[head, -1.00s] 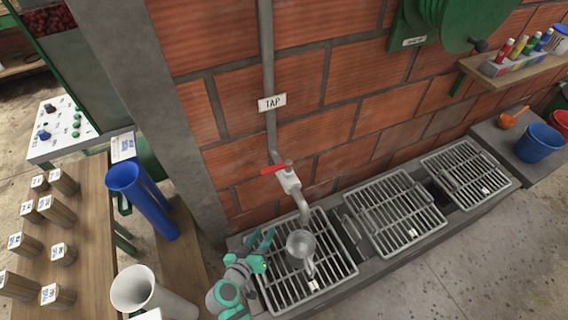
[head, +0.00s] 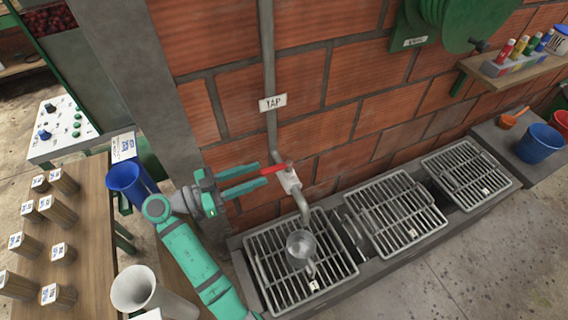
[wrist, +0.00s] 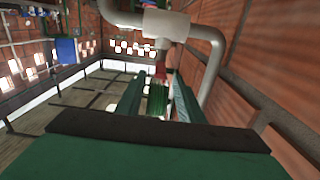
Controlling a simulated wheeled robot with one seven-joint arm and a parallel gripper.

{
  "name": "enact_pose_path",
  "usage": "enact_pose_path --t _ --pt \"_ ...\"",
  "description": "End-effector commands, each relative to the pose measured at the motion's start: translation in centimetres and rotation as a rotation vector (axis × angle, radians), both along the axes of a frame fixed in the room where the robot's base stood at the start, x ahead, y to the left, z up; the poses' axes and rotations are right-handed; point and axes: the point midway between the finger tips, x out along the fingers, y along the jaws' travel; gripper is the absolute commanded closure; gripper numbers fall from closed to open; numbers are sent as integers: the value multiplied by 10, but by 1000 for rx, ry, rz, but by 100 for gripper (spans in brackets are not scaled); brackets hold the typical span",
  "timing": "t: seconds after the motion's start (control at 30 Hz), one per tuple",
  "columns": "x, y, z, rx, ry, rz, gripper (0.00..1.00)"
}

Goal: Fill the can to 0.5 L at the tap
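The metal can (head: 301,244) stands on the left grate under the spout of the tap (head: 290,183). Its handle points toward the front of the grate, and the water level inside cannot be made out. The tap has a red lever (head: 273,169) pointing left. My gripper (head: 261,175) is open, its two teal fingers reaching right toward the lever's free end. No firm contact can be seen. In the wrist view the open fingers (wrist: 156,95) point ahead, with the pale tap body (wrist: 165,24) above and its curved spout at the right. The can is not visible there.
A brick wall (head: 240,110) stands close behind the tap. Two more grates (head: 395,212) lie to the right, then a blue bucket (head: 538,143) and an orange scoop. At left, a wooden table holds several labelled blocks, with a blue tube (head: 128,178) and a white one beside it.

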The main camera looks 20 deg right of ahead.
Motion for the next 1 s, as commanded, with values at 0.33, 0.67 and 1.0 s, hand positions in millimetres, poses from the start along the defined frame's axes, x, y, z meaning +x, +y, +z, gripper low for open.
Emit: enact_pose_path --t 0.33,0.67,1.0 --pt "1 -60 -1 1 3 -3 66" --pt "3 -95 -1 1 3 1 66" --pt "3 -98 -1 1 3 2 66"
